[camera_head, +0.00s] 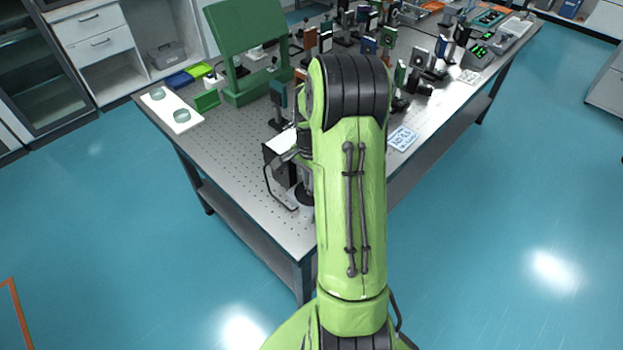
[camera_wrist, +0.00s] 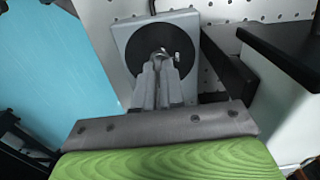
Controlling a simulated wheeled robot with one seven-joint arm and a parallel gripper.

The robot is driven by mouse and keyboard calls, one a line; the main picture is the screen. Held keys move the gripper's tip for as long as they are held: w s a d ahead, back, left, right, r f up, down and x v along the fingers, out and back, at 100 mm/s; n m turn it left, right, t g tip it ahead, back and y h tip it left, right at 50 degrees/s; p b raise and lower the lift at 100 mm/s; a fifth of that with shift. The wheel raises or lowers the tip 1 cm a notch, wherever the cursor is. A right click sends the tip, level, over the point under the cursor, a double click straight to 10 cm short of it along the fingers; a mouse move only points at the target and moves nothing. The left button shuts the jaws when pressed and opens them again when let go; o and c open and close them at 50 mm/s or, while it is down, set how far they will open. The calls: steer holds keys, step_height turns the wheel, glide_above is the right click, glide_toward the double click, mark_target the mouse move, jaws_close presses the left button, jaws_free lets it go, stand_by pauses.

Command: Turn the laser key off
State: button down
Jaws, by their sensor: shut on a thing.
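In the wrist view the laser key (camera_wrist: 161,52) is a small metal piece at the middle of a round black disc (camera_wrist: 183,45) on a light grey box (camera_wrist: 122,38). My gripper (camera_wrist: 160,64) reaches the disc, its two fingers close together and shut on the key. The fingertips hide much of the key, so its angle cannot be told. In the head view the black disc (camera_head: 304,196) shows partly near the table's front corner, with my green arm covering the rest. The key cannot be made out there.
A white-and-black box (camera_head: 279,158) with a dark cable stands beside it on the perforated optical table (camera_head: 235,165). A green panel (camera_head: 247,45) and a white tray (camera_head: 172,112) stand farther back. Many optic mounts crowd the far right. The blue floor in front is clear.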

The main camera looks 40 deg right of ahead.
steer(key=shift+n, duration=0.3)
steer(key=n, duration=0.3)
steer(key=shift+n, duration=0.4)
steer(key=n, duration=1.3)
steer(key=shift+n, duration=0.3)
steer(key=c, duration=1.2)
jaws_free()
steer(key=shift+c, duration=0.2)
steer(key=shift+r, duration=0.15)
